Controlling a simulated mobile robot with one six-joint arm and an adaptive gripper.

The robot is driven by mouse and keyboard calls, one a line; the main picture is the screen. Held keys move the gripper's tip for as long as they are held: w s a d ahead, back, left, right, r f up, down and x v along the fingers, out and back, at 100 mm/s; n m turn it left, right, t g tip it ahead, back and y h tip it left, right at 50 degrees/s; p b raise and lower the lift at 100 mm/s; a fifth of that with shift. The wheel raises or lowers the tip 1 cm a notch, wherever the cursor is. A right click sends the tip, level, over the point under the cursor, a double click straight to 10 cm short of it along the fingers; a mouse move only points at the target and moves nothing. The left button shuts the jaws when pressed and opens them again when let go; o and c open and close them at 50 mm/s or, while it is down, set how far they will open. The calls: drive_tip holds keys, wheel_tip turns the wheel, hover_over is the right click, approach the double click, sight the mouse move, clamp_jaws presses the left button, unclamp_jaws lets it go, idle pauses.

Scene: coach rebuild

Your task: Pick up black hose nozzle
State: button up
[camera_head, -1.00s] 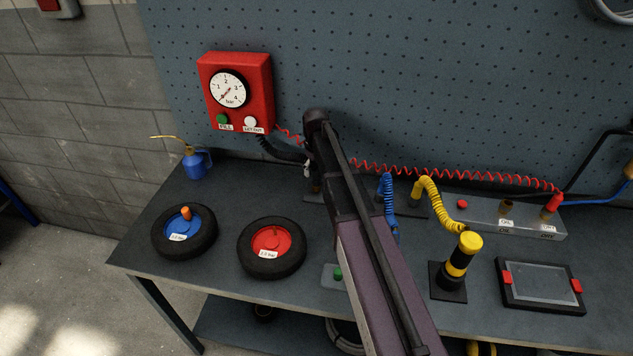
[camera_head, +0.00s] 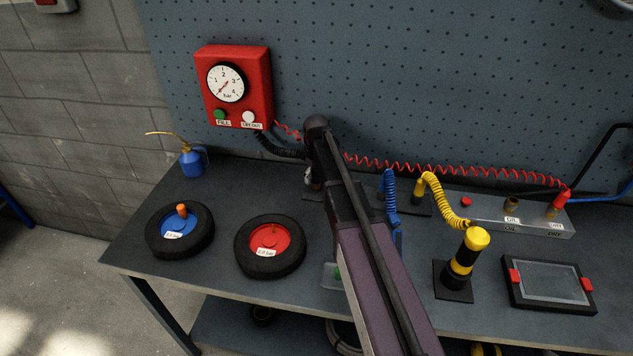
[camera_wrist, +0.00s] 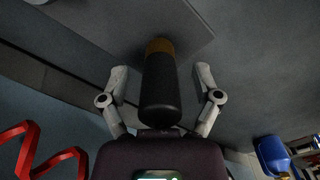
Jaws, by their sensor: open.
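The black hose nozzle (camera_wrist: 160,90) shows in the wrist view as a black cylinder with a brownish-yellow band at its far end, beside a flat grey plate. My gripper (camera_wrist: 160,76) is open, with one pale grey finger on each side of the nozzle. Gaps show between the fingers and the nozzle. In the head view my arm hides most of the nozzle and gripper. A black coiled hose (camera_head: 280,147) runs from the red gauge box (camera_head: 236,86) to behind my arm.
Right of my arm stand a blue coiled hose (camera_head: 390,194), a yellow coiled hose (camera_head: 440,195) and a black-and-yellow nozzle (camera_head: 464,265). A red coil (camera_head: 450,177) runs along the back. Two small wheels (camera_head: 181,229) (camera_head: 270,246) and a blue oil can (camera_head: 192,162) are at left.

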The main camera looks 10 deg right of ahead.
drive_tip(key=shift+f, duration=0.5)
clamp_jaws()
idle(0.3)
